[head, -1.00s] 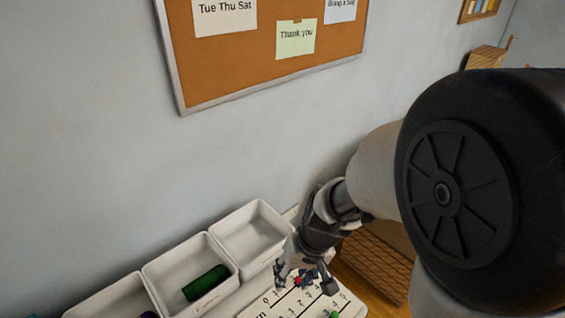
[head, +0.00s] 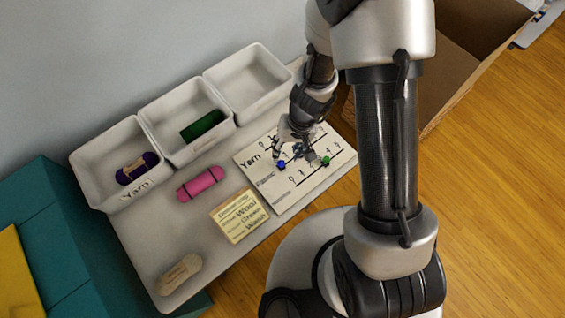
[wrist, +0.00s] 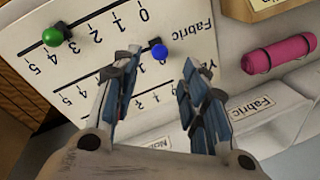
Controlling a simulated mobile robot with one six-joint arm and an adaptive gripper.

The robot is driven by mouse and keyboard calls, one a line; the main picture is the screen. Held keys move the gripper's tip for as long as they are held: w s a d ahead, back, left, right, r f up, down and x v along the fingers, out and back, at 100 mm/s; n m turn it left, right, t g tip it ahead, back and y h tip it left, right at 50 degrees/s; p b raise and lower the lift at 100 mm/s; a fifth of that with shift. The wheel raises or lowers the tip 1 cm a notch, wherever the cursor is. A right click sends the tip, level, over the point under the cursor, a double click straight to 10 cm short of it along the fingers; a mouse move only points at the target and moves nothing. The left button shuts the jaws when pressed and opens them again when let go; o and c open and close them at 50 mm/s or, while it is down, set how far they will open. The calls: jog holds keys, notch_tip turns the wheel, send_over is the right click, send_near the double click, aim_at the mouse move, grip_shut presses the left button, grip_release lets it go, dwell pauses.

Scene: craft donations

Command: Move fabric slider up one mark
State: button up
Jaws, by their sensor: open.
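The slider board (head: 300,187) lies on the table with printed scales and labels. A blue slider knob (head: 281,163) sits at the zero end of its track, near the Fabric label (head: 265,180); the knob (wrist: 159,52) also shows in the wrist view. A green knob (head: 325,160) is far along another track, near the 4 in the wrist view (wrist: 53,36). My gripper (wrist: 160,64) is open over the board, pointing down. In the wrist view the blue knob appears between its fingertips, with no visible contact. My gripper hides part of the tracks in the head view.
Three white bins stand behind, one with a green roll (head: 202,125), one with dark yarn (head: 137,168), one empty (head: 250,80). A pink roll (head: 200,183), a printed card (head: 239,215) and a beige bundle (head: 178,273) lie left of the board. A cardboard box (head: 450,85) is right.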

aim_at(282, 162)
jog(key=f+b, duration=0.1)
jog(key=f, duration=0.2)
jog(key=a+f+b, duration=0.1)
jog(key=f+b, duration=0.1)
jog(key=f, duration=0.2)
jog(key=shift+a, duration=0.15)
jog(key=shift+r, duration=0.1)
jog(key=shift+c, duration=0.4)
grip_shut()
